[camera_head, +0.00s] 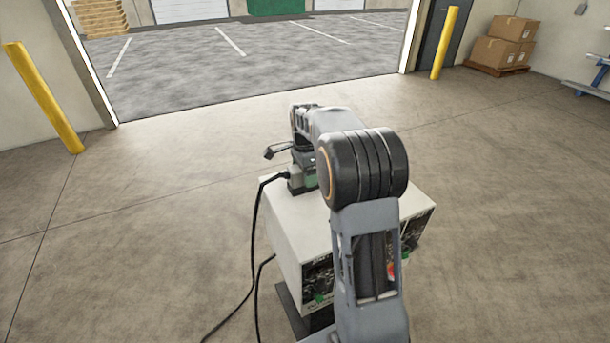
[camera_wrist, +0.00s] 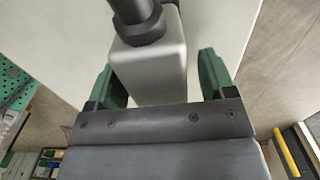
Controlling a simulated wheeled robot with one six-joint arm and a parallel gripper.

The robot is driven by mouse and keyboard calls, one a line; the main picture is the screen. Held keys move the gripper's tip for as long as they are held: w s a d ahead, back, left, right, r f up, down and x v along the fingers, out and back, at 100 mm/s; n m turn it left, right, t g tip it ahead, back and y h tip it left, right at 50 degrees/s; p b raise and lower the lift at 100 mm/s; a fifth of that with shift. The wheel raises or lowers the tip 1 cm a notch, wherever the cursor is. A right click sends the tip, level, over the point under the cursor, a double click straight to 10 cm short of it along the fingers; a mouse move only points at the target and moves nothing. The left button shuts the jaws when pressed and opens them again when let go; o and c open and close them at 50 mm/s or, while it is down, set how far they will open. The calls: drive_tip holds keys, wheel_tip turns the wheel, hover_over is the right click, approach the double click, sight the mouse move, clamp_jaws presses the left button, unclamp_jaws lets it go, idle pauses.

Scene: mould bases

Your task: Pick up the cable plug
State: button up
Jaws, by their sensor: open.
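The cable plug (camera_wrist: 150,78) is a pale grey block with a dark cylindrical cable end (camera_wrist: 138,22) at the top of the wrist view. My gripper (camera_wrist: 160,72) has its two green fingers on either side of the plug, open. A narrow gap shows between the plug and the right finger; on the left I cannot tell whether finger and plug touch. In the head view the plug (camera_head: 295,172) is at the far left part of the white cabinet's top, partly hidden by my gripper (camera_head: 304,182). A black cable (camera_head: 255,225) runs from it down the cabinet's left side.
The white cabinet (camera_head: 283,222) has dark, cluttered open sides and stands on bare concrete floor (camera_head: 170,200). Yellow posts (camera_head: 45,100) flank the wide doorway. Cardboard boxes (camera_head: 495,52) stand on a pallet at the back right. The floor around the cabinet is mostly clear.

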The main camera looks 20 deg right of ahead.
drive_tip(key=shift+f, duration=0.1)
idle(0.3)
drive_tip(key=c, duration=1.2)
drive_tip(key=shift+c, duration=0.4)
drive_tip(key=shift+r, duration=0.2)
